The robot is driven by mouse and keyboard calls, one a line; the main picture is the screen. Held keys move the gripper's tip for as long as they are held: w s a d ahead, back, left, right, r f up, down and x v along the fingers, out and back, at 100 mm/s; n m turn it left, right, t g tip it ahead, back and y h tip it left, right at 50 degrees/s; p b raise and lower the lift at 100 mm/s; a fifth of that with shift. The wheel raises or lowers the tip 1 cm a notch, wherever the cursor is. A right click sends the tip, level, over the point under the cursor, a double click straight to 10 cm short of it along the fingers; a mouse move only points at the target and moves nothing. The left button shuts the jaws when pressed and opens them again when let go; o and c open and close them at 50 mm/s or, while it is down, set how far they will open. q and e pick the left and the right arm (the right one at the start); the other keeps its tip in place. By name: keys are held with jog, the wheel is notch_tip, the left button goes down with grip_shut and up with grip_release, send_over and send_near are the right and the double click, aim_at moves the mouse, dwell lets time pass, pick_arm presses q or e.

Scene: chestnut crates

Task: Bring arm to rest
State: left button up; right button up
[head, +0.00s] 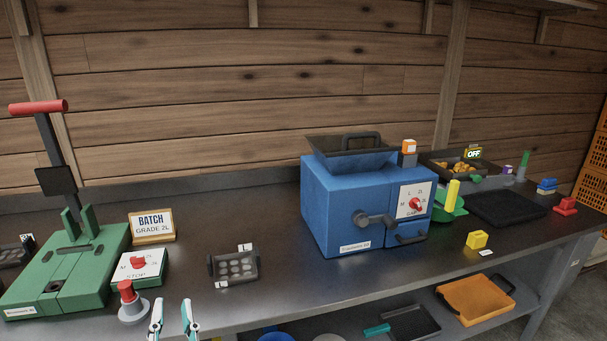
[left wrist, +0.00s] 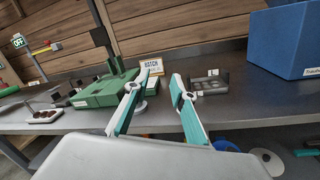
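My left gripper (head: 174,318) shows at the bottom of the head view, its two white and teal fingers apart with nothing between them. In the left wrist view its fingers (left wrist: 164,88) are also spread and empty, in front of the workbench (left wrist: 230,112). Beyond them stand the green press (left wrist: 100,92) and a small dark tray with round hollows (left wrist: 210,82). In the head view the gripper is just right of and below the red-topped grey knob (head: 128,298). My right gripper is in neither view.
On the bench stand the green press (head: 70,268) with a red handle, a dial box (head: 140,264), a batch sign (head: 152,226), the hollowed tray (head: 234,268) and a blue machine (head: 335,215). An orange bin (head: 475,300) is on the shelf below. Bench front centre is clear.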

pick_arm(q)
jog(key=s+d+f+m+t+h+p, duration=0.1)
jog(key=d+m+t+h, duration=0.3)
jog(key=m, duration=0.7)
jog(key=s+d+m+t+h+p, duration=0.1)
jog(key=s+d+m+h, duration=0.3)
jog(key=m, duration=0.7)
notch_tip(320, 180, down, 10)
jog(key=d+f+m+g+h, duration=0.15)
jog(key=m+g+h, duration=0.3)
jog(key=m, duration=0.45)
jog(key=s+a+f+m+g, duration=0.2)
jog(key=s+f+m, duration=0.1)
jog(key=f, duration=0.4)
jog(key=s+a+f+m+g+y, duration=0.1)
jog(key=s+a+f+m+g, duration=0.1)
jog(key=f, duration=0.4)
jog(key=s+a+f+m+g+y, duration=0.1)
jog(key=s+a+f+m+g, duration=0.2)
jog(key=f, duration=0.4)
jog(key=shift+s+f+m+p, duration=0.4)
jog(key=shift+s+m, duration=0.2)
jog(key=shift+s, duration=0.4)
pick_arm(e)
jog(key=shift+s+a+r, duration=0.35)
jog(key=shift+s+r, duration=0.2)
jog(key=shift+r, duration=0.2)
